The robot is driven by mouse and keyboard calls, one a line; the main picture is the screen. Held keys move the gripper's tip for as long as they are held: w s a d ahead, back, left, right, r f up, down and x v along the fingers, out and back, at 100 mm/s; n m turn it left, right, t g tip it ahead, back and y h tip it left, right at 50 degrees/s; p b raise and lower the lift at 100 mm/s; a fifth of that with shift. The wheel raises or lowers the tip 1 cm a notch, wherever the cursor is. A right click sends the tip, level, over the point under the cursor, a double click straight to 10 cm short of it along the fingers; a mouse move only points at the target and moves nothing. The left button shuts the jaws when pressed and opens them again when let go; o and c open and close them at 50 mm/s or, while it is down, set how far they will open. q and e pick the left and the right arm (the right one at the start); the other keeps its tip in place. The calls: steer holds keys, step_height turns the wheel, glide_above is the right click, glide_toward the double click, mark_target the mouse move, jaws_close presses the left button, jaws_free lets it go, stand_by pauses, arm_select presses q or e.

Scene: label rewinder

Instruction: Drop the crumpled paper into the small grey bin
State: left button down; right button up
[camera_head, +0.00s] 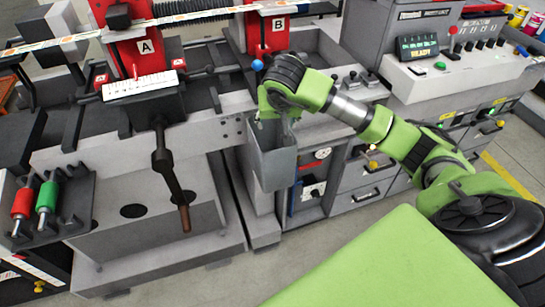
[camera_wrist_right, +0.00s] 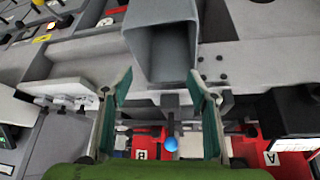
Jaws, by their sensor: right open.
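The small grey bin (camera_head: 272,162) hangs at the front of the machine, upright, with its mouth at the top. In the right wrist view the bin (camera_wrist_right: 160,14) is at the top middle, and I see partly into its grey inside. My right gripper (camera_head: 272,114) is at the bin's mouth in the head view. In the wrist view it (camera_wrist_right: 159,84) is open, its two fingers apart with nothing seen between them. I see no crumpled paper in either view; the bin's floor is not clearly visible. My left gripper is not in view.
Red unit A (camera_head: 146,50) and red unit B (camera_head: 272,28) stand behind the gripper, with a blue knob (camera_head: 257,65) close by. A lever with a brown grip (camera_head: 184,218) sticks out left of the bin. Drawers (camera_head: 358,180) are at the right. Floor below is clear.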

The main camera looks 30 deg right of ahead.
steer(key=shift+v, duration=2.25)
steer(key=shift+a, duration=0.1)
